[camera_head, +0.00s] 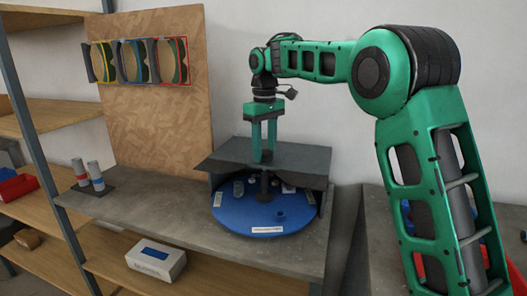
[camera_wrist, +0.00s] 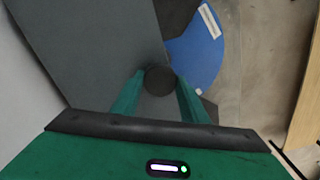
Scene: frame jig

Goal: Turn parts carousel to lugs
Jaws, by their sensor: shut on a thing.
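The parts carousel (camera_head: 246,222) is a round blue tray on the bench, with small parts and white labels around its rim. A grey cover (camera_head: 300,158) hides its rear part. The label at the front (camera_head: 267,230) is too small to read. In the wrist view a slice of the blue tray (camera_wrist: 200,62) shows beyond the cover (camera_wrist: 105,50). My gripper (camera_head: 264,152) points down over the cover and is shut on a dark round knob (camera_wrist: 159,80), which sits between the two green fingers. I cannot tell which part is the lugs.
A wooden board (camera_head: 165,110) with several colour-framed holders stands behind at the left. Two grey cylinders with red and blue bands (camera_head: 88,176) stand at the bench's left. A white box (camera_head: 156,259) sits on the shelf below. The bench (camera_head: 150,208) left of the carousel is clear.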

